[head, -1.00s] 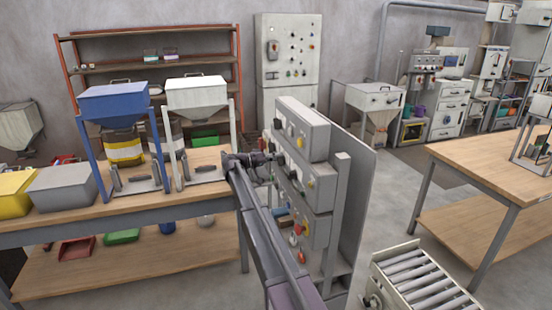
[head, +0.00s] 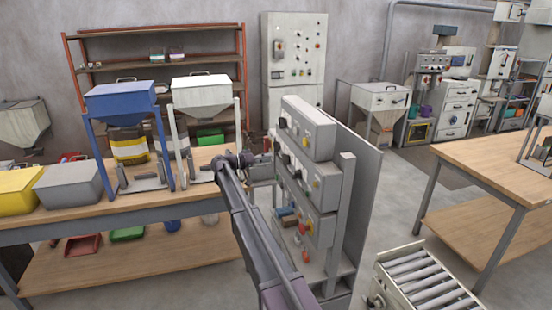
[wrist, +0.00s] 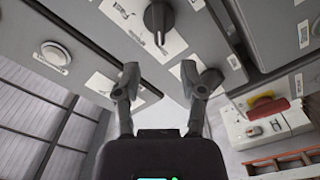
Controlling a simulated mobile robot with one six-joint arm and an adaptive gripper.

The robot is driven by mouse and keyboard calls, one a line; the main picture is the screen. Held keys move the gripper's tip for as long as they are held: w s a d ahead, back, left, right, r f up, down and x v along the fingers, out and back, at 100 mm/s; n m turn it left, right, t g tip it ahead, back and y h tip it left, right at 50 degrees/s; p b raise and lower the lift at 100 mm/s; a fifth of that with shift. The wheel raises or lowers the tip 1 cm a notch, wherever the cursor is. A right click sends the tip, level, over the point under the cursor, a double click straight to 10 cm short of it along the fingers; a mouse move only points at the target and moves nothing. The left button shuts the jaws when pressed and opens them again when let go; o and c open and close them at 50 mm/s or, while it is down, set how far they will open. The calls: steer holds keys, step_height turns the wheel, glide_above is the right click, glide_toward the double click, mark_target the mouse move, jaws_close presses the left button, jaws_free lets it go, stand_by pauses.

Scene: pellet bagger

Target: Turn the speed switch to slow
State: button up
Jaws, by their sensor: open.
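A black rotary knob (wrist: 158,20) with a pointer sits on a grey panel face at the top of the wrist view, with a pale label plate beside it. Its lettering is too small to read, so I cannot tell if it is the speed switch. My gripper (wrist: 160,75) is open and empty, its two fingers apart and below the knob in the picture, not touching it. In the head view, my gripper (head: 254,158) is left of the stacked grey control boxes (head: 312,148), with a gap between. Knobs on their front are small and partly hidden by the angle.
The blue hopper (head: 120,102) and white hopper (head: 201,90) stand left on the bench (head: 60,222). A roller conveyor (head: 430,285) is at the lower right.

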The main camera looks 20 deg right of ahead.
steer(key=a, duration=0.5)
steer(key=shift+a, duration=0.25)
steer(key=shift+s, duration=0.1)
steer(key=s+d+f+n+y, duration=0.2)
steer(key=s+f+y, duration=0.4)
steer(key=s, duration=0.6)
steer(key=s+d+f+n+y, duration=0.1)
steer(key=s+f+n+y, duration=0.15)
steer(key=s+f, duration=0.65)
steer(key=s+a+f+n+y, duration=0.1)
steer(key=s+a+y, duration=0.3)
steer(key=s, duration=0.7)
steer(key=s+a+f+n+y, duration=0.2)
steer(key=s+a+y, duration=0.2)
steer(key=s, duration=0.8)
steer(key=shift+f+y, duration=0.3)
steer(key=shift+y, duration=0.45)
steer(key=shift+s, duration=0.1)
